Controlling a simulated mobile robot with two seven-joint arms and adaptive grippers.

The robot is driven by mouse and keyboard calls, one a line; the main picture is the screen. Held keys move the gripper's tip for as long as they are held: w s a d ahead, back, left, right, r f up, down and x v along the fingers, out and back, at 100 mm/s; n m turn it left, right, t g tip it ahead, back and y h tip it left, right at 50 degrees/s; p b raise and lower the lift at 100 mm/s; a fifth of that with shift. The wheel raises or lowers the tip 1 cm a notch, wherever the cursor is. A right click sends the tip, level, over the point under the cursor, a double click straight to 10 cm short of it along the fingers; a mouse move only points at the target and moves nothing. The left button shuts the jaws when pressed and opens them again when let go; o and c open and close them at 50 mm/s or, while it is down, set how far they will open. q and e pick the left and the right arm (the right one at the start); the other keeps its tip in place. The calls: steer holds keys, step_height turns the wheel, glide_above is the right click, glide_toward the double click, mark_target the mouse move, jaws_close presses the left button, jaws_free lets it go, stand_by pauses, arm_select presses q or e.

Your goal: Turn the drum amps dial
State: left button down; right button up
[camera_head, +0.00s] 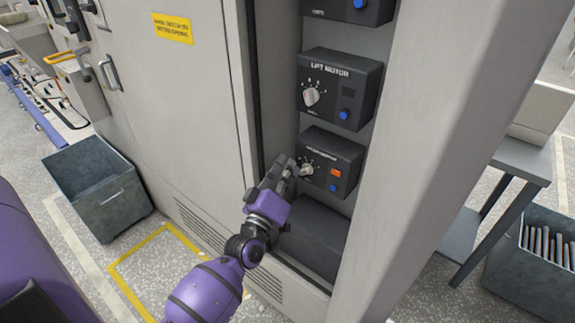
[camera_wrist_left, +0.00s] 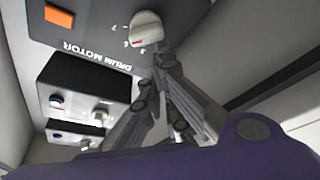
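The drum motor box (camera_head: 343,160) is a dark control box low in the open cabinet bay. In the left wrist view its panel (camera_wrist_left: 95,25) shows upside down, with "DRUM MOTOR" lettering and a numbered scale. Its pale dial (camera_head: 306,170) is round with a small red mark, clear in the left wrist view (camera_wrist_left: 146,27). My left gripper (camera_head: 289,172) is at the dial's left side in the head view. In the left wrist view its fingertips (camera_wrist_left: 165,58) come together close beside the dial. Whether they touch it I cannot tell. My right gripper is out of view.
The lift motor box (camera_head: 345,85) with its own dial is just above, with another box (camera_head: 345,8) higher. A dark block (camera_head: 315,235) lies below. Cabinet walls (camera_head: 400,150) close in the bay. A grey bin (camera_head: 100,190) stands on the floor at left.

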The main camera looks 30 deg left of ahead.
arm_select(q)
steer(key=f+n+p, duration=0.1)
steer(key=n, duration=0.1)
steer(key=n+g+p, duration=0.1)
steer(key=n, duration=0.1)
steer(key=shift+f+y, duration=0.4)
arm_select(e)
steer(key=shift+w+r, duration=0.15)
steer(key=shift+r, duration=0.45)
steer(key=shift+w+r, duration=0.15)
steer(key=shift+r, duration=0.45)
arm_select(q)
steer(key=shift+w, duration=0.1)
steer(key=shift+a+r, duration=0.15)
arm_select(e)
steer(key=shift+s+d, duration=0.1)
